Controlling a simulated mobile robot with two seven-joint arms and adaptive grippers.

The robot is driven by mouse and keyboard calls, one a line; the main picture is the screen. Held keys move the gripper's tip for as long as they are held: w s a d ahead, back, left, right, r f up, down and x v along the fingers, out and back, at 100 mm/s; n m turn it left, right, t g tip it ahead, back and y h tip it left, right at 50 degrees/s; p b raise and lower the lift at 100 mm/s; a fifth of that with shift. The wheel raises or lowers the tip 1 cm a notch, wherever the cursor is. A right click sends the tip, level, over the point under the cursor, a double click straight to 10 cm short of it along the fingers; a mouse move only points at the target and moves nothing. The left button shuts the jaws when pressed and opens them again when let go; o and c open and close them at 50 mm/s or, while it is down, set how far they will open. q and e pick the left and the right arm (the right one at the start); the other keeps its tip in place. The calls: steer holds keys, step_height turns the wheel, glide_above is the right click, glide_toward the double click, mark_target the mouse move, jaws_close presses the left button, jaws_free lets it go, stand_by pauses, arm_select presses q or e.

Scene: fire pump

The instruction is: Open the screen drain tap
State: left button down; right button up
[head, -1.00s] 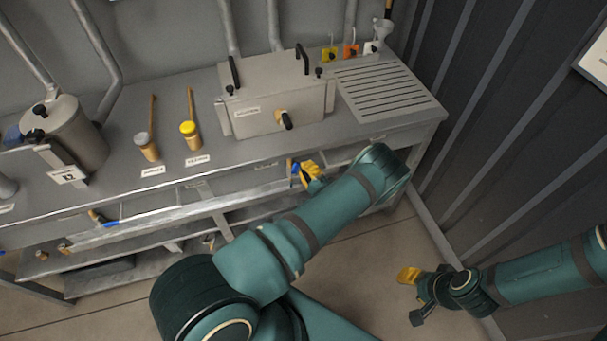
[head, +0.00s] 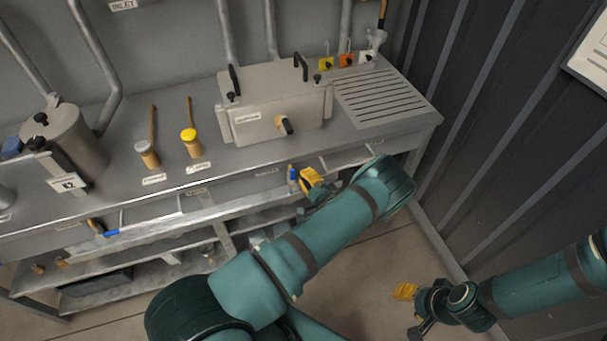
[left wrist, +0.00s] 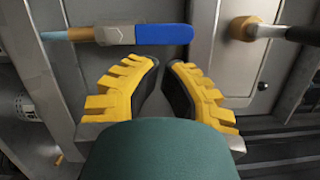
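A tap with a blue lever (head: 292,176) sits under the bench's front edge, below the steel box (head: 268,112). Its label is too small to read in the head view. In the left wrist view the blue lever (left wrist: 164,34) lies level across the top, on a brass and metal body (left wrist: 100,34). My left gripper (head: 310,181) is just right of the lever in the head view. Its yellow fingers (left wrist: 165,64) are apart, with a narrow gap and nothing between them, their tips just short of the lever. My right gripper (head: 408,310) hangs low at the right, fingers apart and empty.
Another blue-handled tap (head: 104,229) is further left under the bench. Steel shelves (head: 180,257) lie below. A second brass fitting (left wrist: 245,28) is right of the lever. A ribbed wall (head: 490,130) bounds the right.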

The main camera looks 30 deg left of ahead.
arm_select(q)
steer(key=v, duration=1)
steer(key=shift+s+d, duration=0.15)
steer(key=shift+d, duration=0.15)
